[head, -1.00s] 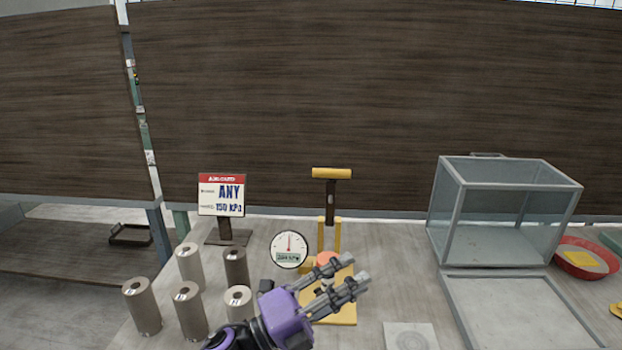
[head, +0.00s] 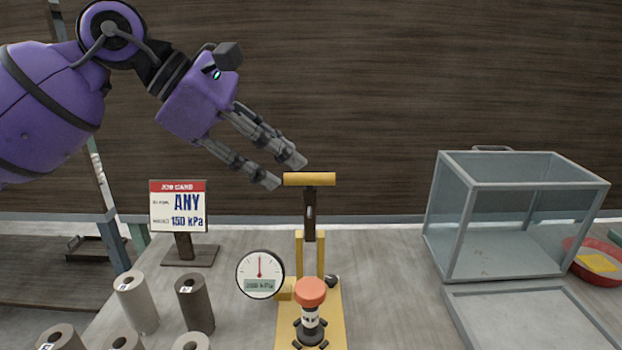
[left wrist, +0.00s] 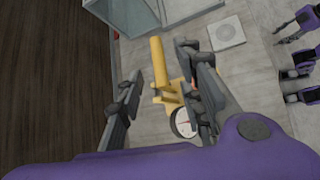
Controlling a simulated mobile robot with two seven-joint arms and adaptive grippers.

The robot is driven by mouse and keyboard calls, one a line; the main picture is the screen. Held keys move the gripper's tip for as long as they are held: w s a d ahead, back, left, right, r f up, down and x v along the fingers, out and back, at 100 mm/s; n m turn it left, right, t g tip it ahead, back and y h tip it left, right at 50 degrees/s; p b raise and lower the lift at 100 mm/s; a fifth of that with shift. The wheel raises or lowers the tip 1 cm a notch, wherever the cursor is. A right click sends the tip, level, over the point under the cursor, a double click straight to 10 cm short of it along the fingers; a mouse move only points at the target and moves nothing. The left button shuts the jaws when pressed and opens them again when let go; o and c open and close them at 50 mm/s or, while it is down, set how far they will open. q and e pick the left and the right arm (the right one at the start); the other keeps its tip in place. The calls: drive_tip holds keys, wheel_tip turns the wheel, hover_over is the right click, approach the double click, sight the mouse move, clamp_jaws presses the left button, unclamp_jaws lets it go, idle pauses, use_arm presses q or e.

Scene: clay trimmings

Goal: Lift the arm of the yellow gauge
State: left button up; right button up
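The yellow gauge has a yellow base (head: 335,325) and a dark upright arm (head: 310,215) topped by a yellow crossbar handle (head: 315,179). Its round white dial (head: 260,274) is at the left of the base. An orange-topped black plunger (head: 310,292) stands in front of the arm. My left gripper (head: 284,172) is open, its fingertips close to the left end of the handle. In the left wrist view the handle (left wrist: 158,62) shows between the spread fingers; I cannot tell whether they touch it. My right gripper cannot be made out.
A job card stand (head: 178,207) is behind left. Several grey and brown cylinders (head: 136,300) stand at front left. A glass box (head: 515,230) with a grey tray (head: 530,320) before it and a red bowl (head: 585,262) are to the right.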

sight(304, 174)
use_arm(q)
drive_tip(key=x, duration=0.7)
drive_tip(key=shift+w+f+p, duration=0.15)
drive_tip(key=shift+f+p, duration=0.05)
drive_tip(key=shift+p, duration=0.15)
drive_tip(key=shift+a, duration=0.1)
clamp_jaws()
